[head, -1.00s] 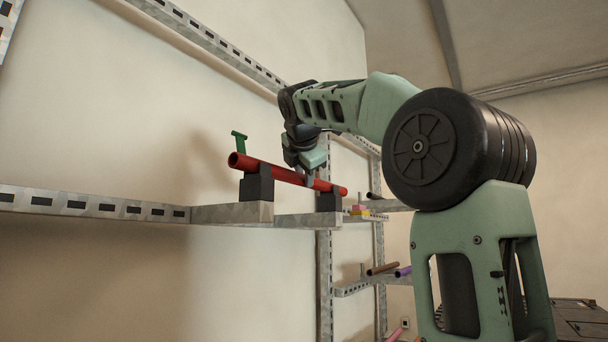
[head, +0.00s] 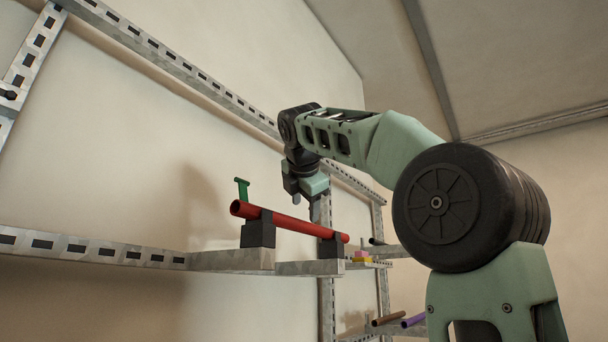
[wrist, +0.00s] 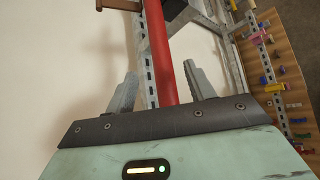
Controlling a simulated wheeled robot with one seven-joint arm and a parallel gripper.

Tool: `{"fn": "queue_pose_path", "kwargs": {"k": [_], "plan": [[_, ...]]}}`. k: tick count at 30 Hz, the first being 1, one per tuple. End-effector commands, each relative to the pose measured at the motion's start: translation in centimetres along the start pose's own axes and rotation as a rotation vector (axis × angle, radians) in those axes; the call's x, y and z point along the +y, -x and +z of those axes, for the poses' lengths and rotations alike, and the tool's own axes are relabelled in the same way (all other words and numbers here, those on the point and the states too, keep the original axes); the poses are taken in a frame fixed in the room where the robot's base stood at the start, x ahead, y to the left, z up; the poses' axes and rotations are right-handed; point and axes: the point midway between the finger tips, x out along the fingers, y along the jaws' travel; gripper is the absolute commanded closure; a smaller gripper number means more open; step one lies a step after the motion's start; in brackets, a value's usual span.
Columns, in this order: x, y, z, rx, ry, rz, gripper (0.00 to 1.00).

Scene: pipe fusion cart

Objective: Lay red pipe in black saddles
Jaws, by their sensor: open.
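The red pipe (head: 292,222) lies across the two black saddles, the near one (head: 258,232) at the left and the far one (head: 331,247) at the right. The saddles stand on grey metal brackets of the wall rail. My gripper (head: 315,207) is above the pipe towards its far end, apart from it in the head view. In the wrist view my gripper (wrist: 160,90) has its two fingers wide apart, with the red pipe (wrist: 162,60) running between and beyond them. The gripper is open and empty. The saddle seats under the pipe are hidden.
A green T-shaped piece (head: 242,188) rises behind the pipe's near end. Pink and yellow blocks (head: 361,257) sit beyond the far saddle. Brown (head: 388,319) and purple (head: 413,320) pipes lie lower right. A slotted rail (head: 90,250) runs along the wall.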

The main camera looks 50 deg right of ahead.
Motion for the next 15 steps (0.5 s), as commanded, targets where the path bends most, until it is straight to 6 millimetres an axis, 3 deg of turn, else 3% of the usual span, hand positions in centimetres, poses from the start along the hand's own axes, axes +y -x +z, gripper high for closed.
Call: {"fn": "queue_pose_path", "kwargs": {"k": [9,15], "plan": [[0.1,7.5,0.0,0.002,0.0,0.005,0.46],[0.1,10.6,0.0,0.001,0.0,0.003,0.46]]}}
